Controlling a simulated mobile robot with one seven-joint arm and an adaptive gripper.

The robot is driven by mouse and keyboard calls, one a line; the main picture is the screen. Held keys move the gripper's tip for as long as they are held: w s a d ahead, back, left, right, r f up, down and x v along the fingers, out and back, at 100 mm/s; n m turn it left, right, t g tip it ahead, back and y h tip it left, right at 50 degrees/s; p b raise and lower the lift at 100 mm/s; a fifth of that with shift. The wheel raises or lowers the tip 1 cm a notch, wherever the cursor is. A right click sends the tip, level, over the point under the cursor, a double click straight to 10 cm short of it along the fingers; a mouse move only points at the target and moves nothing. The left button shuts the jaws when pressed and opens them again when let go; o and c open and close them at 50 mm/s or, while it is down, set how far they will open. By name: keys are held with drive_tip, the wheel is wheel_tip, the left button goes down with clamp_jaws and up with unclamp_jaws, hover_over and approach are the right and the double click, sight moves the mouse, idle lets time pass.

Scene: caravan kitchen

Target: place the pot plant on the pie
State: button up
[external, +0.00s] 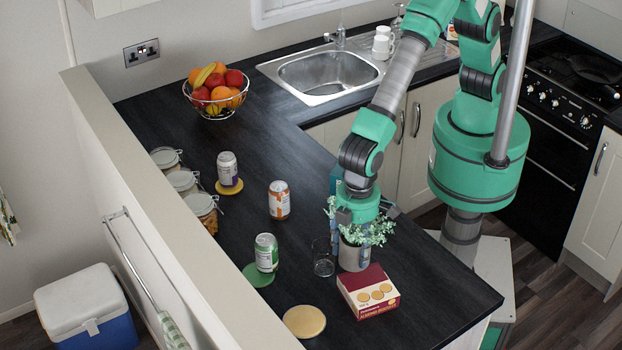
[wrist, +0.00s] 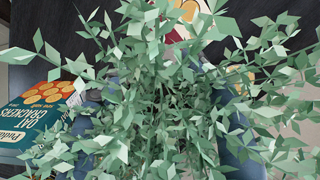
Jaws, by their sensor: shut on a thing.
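The pot plant, with pale green leaves (external: 376,232) over a light grey pot (external: 350,258), is upright near the front edge of the counter. My gripper (external: 352,250) points down over it, shut on the pot, with a finger at its side. I cannot tell whether the pot touches the counter. In the wrist view the leaves (wrist: 185,110) fill most of the picture and hide the pot and most of the fingers. A round golden disc, which looks like the pie (external: 304,322), lies flat on the counter to the lower left of the pot.
A red biscuit box (external: 368,293) stands close in front of the pot, and a clear glass (external: 323,260) beside it on the left. A cracker box (wrist: 40,110) is close by. The front right counter is clear.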

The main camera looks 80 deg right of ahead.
approach(314, 314)
idle(1.1)
drive_tip(key=shift+f, duration=0.15)
drive_tip(key=shift+f, duration=1.7)
drive_tip(key=shift+f, duration=0.35)
drive_tip(key=o, duration=1.6)
drive_tip(key=shift+f, duration=0.1)
wheel_tip(314, 314, up, 13)
drive_tip(key=shift+f, duration=0.1)
